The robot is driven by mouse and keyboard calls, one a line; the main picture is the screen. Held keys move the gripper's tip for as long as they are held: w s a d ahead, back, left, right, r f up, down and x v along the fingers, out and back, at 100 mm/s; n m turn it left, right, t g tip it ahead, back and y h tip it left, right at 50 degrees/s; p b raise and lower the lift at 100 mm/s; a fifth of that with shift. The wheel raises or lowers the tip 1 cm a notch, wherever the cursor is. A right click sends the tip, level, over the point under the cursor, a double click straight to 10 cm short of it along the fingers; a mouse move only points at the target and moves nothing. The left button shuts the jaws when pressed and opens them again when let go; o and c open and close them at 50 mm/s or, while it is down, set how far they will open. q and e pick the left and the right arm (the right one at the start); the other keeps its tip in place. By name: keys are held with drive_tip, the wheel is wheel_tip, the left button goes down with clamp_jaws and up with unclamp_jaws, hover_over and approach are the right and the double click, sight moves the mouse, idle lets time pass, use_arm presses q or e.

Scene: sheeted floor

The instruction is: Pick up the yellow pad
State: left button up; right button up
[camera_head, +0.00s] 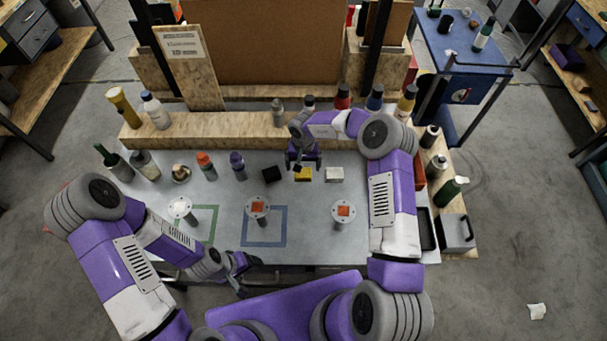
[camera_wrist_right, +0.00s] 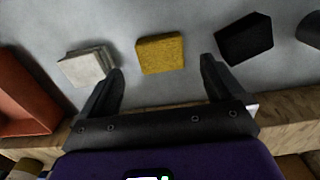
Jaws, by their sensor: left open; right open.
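The yellow pad (camera_head: 303,174) lies on the grey worktable, between a black pad (camera_head: 271,174) and a white pad (camera_head: 334,174). In the right wrist view the yellow pad (camera_wrist_right: 160,54) shows ahead of and between the two fingers of my right gripper (camera_wrist_right: 163,78), with the white pad (camera_wrist_right: 87,65) to its left and the black pad (camera_wrist_right: 245,38) to its right. My right gripper (camera_head: 303,165) is open and empty, close to the yellow pad. My left gripper (camera_head: 240,275) is low at the table's front edge, open and away from the pads.
Three round stands, one white-topped (camera_head: 180,208) and two with orange squares (camera_head: 257,206) (camera_head: 343,211), stand in front of the pads. Green and blue outlined squares (camera_head: 265,241) mark the table. Bottles and a wooden ledge (camera_head: 230,128) line the back.

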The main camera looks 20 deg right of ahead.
sight(303, 173)
wheel_tip(303, 173, down, 4)
drive_tip(key=shift+f, duration=0.1)
drive_tip(key=c, duration=1.1)
drive_tip(key=shift+c, duration=0.2)
wheel_tip(303, 173, up, 10)
drive_tip(key=o, duration=0.4)
drive_tip(key=shift+c, duration=1.4)
drive_tip(key=shift+s, duration=0.1)
